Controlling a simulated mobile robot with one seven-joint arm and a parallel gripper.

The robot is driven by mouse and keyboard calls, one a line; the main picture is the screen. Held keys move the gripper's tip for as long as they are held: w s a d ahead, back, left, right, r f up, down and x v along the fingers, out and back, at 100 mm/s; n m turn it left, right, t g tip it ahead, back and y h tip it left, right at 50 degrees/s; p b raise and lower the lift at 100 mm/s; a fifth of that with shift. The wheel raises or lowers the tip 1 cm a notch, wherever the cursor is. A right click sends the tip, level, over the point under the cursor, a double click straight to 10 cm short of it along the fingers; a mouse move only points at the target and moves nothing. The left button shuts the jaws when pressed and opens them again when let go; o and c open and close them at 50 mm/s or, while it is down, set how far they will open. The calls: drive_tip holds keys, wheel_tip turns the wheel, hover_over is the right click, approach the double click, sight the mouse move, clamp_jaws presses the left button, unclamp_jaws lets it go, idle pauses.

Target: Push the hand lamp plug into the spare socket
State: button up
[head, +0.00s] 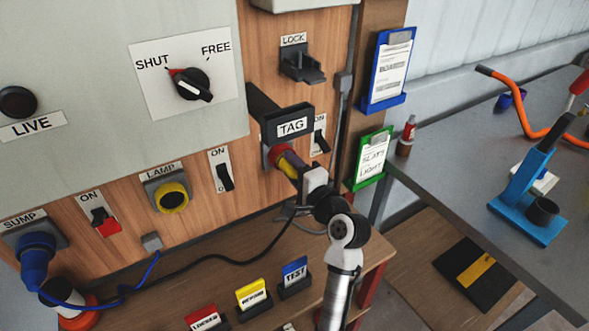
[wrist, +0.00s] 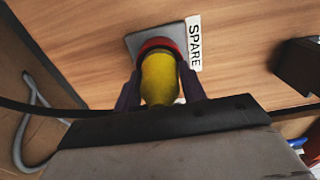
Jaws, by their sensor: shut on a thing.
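The spare socket shows as a grey plate (wrist: 136,42) beside a SPARE label (wrist: 194,43) on the wood panel. In the head view the plug (head: 292,163) and my gripper (head: 296,172) are at the panel, below the TAG holder.
The dark TAG holder (head: 288,124) juts out just above my gripper. An ON switch (head: 320,134) is close on the right. A black cable (head: 235,261) runs over the wooden shelf. Coloured cards (head: 252,294) stand in front. A blue plug (head: 36,258) fills the SUMP socket.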

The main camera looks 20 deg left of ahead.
drive_tip(key=o, duration=1.4)
drive_tip(key=b+v, duration=0.3)
drive_tip(key=v, duration=1)
drive_tip(key=shift+s+d+b, duration=0.25)
drive_tip(key=shift+b, duration=0.15)
